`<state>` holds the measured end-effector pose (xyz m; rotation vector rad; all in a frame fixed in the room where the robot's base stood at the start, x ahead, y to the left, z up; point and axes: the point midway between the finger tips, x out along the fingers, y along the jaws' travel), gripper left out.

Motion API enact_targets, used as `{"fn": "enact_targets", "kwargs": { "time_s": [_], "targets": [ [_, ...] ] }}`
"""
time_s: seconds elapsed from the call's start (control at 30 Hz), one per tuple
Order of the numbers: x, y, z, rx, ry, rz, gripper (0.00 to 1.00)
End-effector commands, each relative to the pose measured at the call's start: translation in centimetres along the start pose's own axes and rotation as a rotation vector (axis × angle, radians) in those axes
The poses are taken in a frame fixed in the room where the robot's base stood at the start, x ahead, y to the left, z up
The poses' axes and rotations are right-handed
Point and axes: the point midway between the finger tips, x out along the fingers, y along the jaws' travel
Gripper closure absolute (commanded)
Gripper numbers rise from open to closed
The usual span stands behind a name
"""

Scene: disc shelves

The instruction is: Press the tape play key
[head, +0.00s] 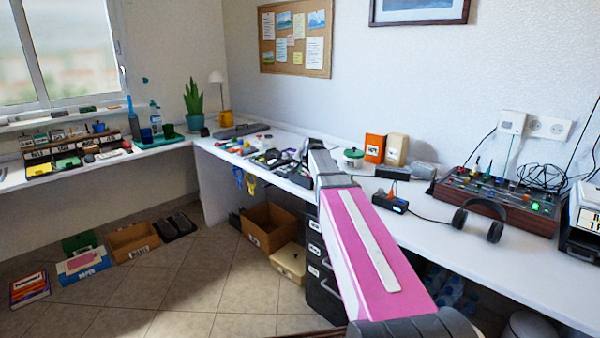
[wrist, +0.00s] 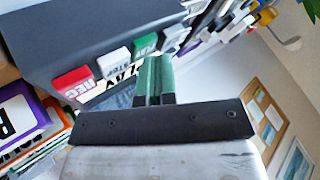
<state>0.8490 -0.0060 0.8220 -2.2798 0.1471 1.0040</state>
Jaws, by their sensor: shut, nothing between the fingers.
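In the wrist view a dark grey tape deck (wrist: 95,38) shows a row of coloured keys along its edge. The red key (wrist: 72,84) reads REC, a white key (wrist: 113,63) is beside it, and a green key (wrist: 145,44) with small white lettering follows. A label under them appears to read PLAY. My gripper (wrist: 154,62) is shut and empty, its green fingertips close by the green key. I cannot tell whether they touch it. In the head view my pink arm reaches over the desk and hides the gripper's end and the deck.
In the head view, headphones (head: 478,222) and a mixer (head: 500,195) stand on the white desk (head: 440,240) at right. Orange and cream boxes (head: 396,150) stand behind the arm. Several small items lie left of it. Open crates (head: 268,228) sit on the floor.

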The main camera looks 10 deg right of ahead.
Motion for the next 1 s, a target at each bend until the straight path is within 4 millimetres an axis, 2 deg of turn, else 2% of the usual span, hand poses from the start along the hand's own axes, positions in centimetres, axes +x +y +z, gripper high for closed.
{"fn": "enact_targets", "kwargs": {
  "time_s": [1.0],
  "targets": [
    [-1.7, -1.3, -1.3, 0.000, 0.001, 0.000, 1.00]
  ]
}}
